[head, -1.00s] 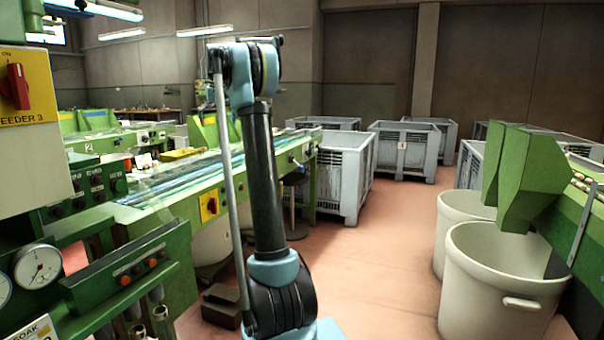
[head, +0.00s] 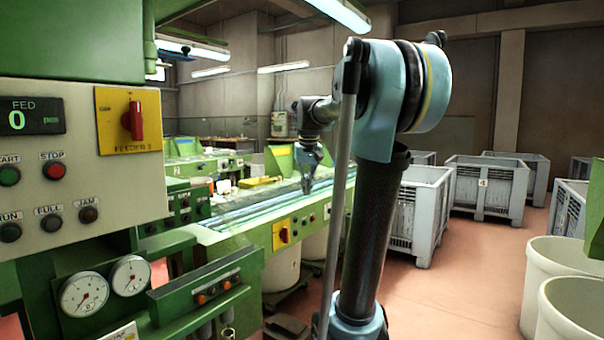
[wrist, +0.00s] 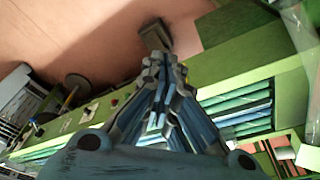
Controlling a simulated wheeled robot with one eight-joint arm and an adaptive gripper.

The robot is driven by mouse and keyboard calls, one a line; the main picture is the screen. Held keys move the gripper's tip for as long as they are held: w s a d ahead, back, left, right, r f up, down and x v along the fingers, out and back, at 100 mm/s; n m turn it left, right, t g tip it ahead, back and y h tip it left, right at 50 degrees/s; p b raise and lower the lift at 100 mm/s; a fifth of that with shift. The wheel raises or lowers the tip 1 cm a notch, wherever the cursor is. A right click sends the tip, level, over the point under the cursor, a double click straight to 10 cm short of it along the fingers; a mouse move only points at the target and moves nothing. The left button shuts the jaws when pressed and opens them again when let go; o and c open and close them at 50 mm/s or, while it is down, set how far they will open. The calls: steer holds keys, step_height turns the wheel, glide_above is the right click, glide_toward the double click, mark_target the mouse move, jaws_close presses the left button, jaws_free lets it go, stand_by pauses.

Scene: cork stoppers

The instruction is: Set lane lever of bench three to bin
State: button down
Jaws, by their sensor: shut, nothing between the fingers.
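My gripper (head: 308,187) hangs with its fingers down over the blue-green lanes (head: 268,199) of the green sorting bench (head: 236,244) in the head view. It is shut and empty; its fingers fill the middle of the wrist view (wrist: 165,68). A yellow plate (head: 283,235) with a red knob sits on the bench's front side, below and left of the gripper. I cannot make out a lane lever or its setting, nor a clear bench number three. A far bench carries a "2" plate (head: 177,168).
A grey control panel (head: 75,165) with buttons and a yellow plate with a red switch (head: 133,120) stands close at left. Gauges (head: 84,294) sit below it. Grey crates (head: 487,185) and white tubs (head: 555,265) stand right; the reddish floor between is open.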

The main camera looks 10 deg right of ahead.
steer(key=s+f, duration=2.8)
steer(key=s, duration=0.1)
steer(key=shift+s, duration=0.15)
steer(key=shift+d, duration=0.1)
